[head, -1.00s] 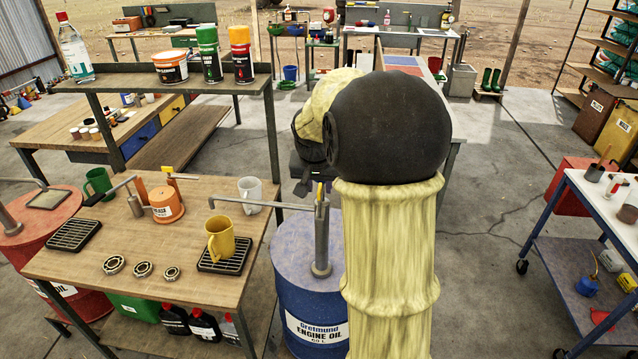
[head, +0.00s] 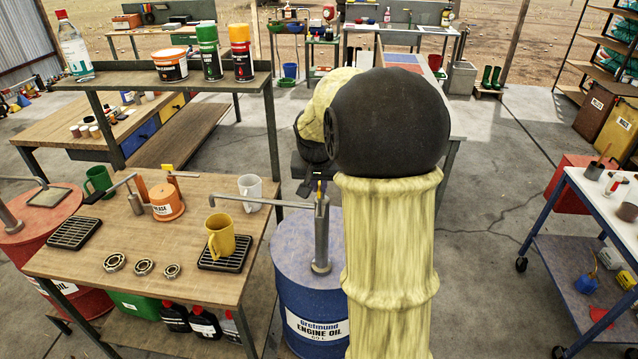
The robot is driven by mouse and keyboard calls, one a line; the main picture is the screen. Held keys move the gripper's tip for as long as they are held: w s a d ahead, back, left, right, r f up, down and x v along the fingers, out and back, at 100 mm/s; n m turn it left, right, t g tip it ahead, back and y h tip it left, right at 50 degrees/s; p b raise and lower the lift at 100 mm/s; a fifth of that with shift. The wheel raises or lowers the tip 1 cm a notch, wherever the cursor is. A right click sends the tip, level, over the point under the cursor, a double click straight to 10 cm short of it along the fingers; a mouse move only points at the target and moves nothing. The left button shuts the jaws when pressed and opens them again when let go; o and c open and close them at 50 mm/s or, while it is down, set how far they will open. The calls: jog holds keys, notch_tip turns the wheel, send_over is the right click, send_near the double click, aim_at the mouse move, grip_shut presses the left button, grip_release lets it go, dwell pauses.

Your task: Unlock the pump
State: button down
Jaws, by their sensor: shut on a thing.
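The pump (head: 321,235) stands upright on the blue engine oil drum (head: 290,250). Its thin spout (head: 262,202) reaches left over the bench. A small yellow piece (head: 320,187) sits at the top of the pump. My gripper (head: 318,180) is at the pump head and shut on this yellow piece. Its fingertips are tiny and partly hidden behind my arm, so the exact grip is hard to see. A yellow mug (head: 220,236) stands on a black drip grate (head: 233,262), below the spout's left end.
The wooden bench (head: 190,215) also holds an orange grease tub (head: 166,203) with levers, a white mug (head: 250,190), a green mug (head: 98,180) and bearings (head: 143,268). A red drum (head: 40,235) with another pump stands left.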

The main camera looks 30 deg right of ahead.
jog(key=shift+r, duration=0.1)
jog(key=n+y+p, duration=0.1)
jog(key=n+y, duration=0.1)
jog(key=n, duration=0.3)
jog(key=d+n+y+p, duration=0.1)
jog(key=n+y, duration=0.1)
jog(key=n, duration=0.4)
jog(key=n+g+y+p, duration=0.1)
jog(key=n+y, duration=0.1)
jog(key=n, duration=0.4)
jog(key=shift+w+d, duration=0.25)
jog(key=shift+n, duration=0.4)
jog(key=c, duration=1.5)
grip_release()
jog(key=shift+c, duration=0.2)
